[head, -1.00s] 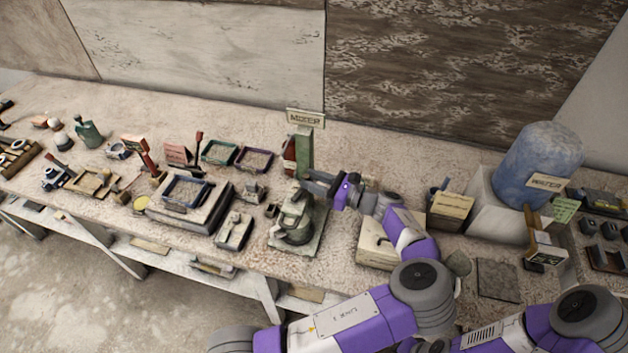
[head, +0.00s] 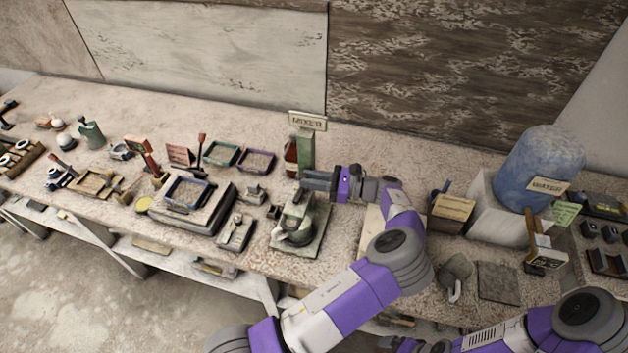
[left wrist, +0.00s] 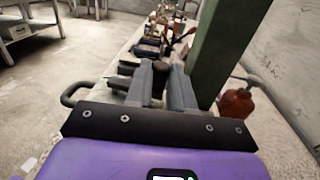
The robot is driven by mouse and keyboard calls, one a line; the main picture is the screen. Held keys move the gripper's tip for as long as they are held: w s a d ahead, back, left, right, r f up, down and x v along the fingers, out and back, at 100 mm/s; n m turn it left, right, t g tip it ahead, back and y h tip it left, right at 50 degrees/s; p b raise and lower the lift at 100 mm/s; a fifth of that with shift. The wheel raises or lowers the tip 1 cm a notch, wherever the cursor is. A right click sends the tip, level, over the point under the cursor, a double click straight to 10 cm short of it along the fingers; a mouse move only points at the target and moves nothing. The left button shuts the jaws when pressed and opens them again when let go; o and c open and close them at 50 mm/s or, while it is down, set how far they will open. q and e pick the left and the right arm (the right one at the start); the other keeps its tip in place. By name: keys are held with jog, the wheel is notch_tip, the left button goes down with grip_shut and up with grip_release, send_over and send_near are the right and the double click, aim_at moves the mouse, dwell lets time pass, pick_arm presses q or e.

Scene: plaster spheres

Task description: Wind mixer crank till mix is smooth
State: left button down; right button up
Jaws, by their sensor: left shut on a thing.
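The mixer (head: 321,216) stands at the front middle of the bench, with a green post (head: 306,152) and a grey bowl (head: 296,233) on its base. My left gripper (head: 306,181) reaches in from the right, over the bowl and close in front of the post. In the left wrist view its fingers (left wrist: 166,82) are shut on a dark knob (left wrist: 180,67), which looks like the crank's grip; the crank's arm is mostly hidden. The post (left wrist: 222,45) rises just right of the fingers. The mix inside the bowl cannot be made out. My right gripper is out of view.
Trays and a raised block (head: 215,219) lie to the left. A blue water tank (head: 541,168), a box (head: 451,212) and a grey scoop-like thing (head: 455,272) are to the right.

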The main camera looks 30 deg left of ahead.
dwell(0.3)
pick_arm(q)
jog(key=c, duration=1.2)
grip_release()
jog(key=shift+c, duration=0.2)
jog(key=v, duration=0.7)
jog(key=shift+d, duration=0.2)
jog(key=shift+w, duration=0.1)
jog(key=shift+c, duration=0.5)
